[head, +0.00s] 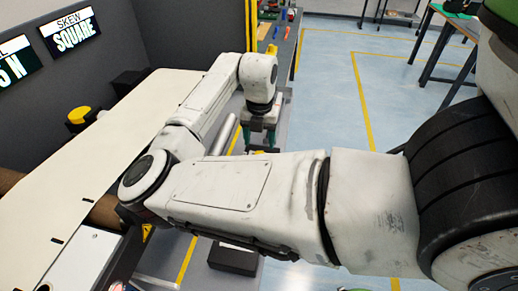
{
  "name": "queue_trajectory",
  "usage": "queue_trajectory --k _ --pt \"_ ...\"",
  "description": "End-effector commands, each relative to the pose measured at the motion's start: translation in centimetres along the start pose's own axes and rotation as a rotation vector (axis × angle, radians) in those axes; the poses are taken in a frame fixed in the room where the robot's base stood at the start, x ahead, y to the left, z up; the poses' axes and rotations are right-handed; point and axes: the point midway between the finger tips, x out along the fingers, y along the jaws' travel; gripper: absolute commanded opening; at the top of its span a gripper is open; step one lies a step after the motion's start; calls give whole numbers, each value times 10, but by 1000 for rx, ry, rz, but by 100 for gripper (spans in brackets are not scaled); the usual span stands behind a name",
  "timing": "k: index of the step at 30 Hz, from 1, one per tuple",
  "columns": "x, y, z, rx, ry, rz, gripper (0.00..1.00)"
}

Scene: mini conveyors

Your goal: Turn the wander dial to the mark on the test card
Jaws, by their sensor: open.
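My gripper (257,138) points down past the far side of my bent arm, with dark green fingers apart and nothing seen between them. A small yellow piece shows just below the fingers, partly hidden by my arm; I cannot tell what it is. I cannot make out the wander dial or its mark; my arm covers much of the middle.
A cream conveyor belt (120,125) runs along the left, with a yellow-topped knob (78,115) at its far edge. A display (70,37) reads "SKEW SQUARE"; another (15,62) is cut off. A bench (283,40) holds small parts.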

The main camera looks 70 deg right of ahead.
Motion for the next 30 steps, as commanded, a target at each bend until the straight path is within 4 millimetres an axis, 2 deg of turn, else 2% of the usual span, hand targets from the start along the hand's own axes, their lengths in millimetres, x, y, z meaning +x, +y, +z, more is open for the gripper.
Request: queue_trajectory --k 3,9,21,30 --pt "20 0 0 -2 2 -2 64" --pt "43 0 0 -3 0 -1 64" --pt "50 0 0 -1 -1 0 64" --pt "49 0 0 -1 -1 0 35"
